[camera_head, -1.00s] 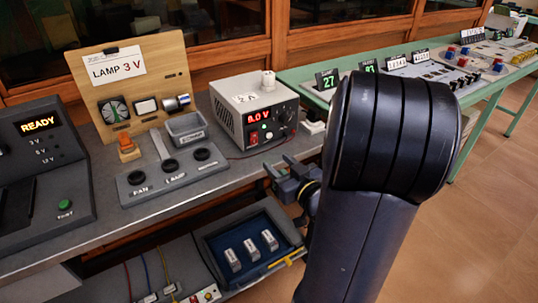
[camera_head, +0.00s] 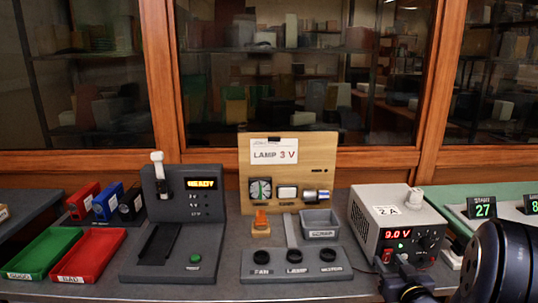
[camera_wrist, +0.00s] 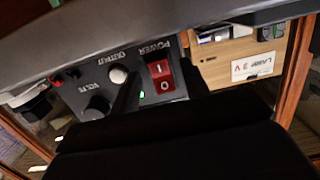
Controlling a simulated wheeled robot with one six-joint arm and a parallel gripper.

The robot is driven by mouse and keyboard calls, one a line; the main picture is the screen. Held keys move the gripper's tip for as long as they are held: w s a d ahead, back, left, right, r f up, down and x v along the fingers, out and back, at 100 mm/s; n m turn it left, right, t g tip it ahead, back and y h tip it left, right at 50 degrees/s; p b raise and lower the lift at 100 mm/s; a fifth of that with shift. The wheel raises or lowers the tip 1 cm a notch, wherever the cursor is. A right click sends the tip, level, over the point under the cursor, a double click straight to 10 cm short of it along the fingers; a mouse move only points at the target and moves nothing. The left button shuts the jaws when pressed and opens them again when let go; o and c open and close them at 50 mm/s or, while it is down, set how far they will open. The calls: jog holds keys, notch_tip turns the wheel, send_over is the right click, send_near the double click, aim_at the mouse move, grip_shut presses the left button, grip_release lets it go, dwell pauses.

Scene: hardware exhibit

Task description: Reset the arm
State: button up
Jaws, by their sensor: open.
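My arm's dark rounded link (camera_head: 505,262) fills the lower right corner of the head view. My gripper (camera_head: 404,282) shows only in part at the bottom edge, in front of the power supply (camera_head: 398,220). It is open, and I see nothing held. The wrist view is upside down and shows the supply's front close up, with its red power switch (camera_wrist: 161,80), a white output button (camera_wrist: 119,74) and a volts knob (camera_wrist: 96,106). A dark finger (camera_wrist: 126,96) stands before this panel; I cannot tell whether it touches. The supply's red display seems to read 9.0 V.
A wooden lamp board (camera_head: 288,172) stands behind a switch panel (camera_head: 297,272) and a grey scrap tray (camera_head: 320,225). A dark tester (camera_head: 180,226) reads READY. Green (camera_head: 42,254) and red (camera_head: 88,256) trays lie left. Wood-framed glass cabinets close off the back.

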jog(key=shift+f+b, duration=0.2)
jog(key=shift+b, duration=0.4)
jog(key=s+r, duration=0.1)
jog(key=s, duration=1)
jog(key=w, duration=1.1)
jog(key=shift+w+f+p, duration=0.15)
jog(key=shift+p, duration=0.2)
jog(key=shift+r+p, duration=0.2)
jog(key=shift+p, duration=0.8)
jog(key=shift+g+p, duration=0.5)
jog(key=shift+p, duration=0.35)
jog(key=g+p, duration=0.1)
jog(key=p, duration=0.2)
jog(key=g+p, duration=0.1)
jog(key=p, duration=0.2)
jog(key=shift+r+p, duration=0.35)
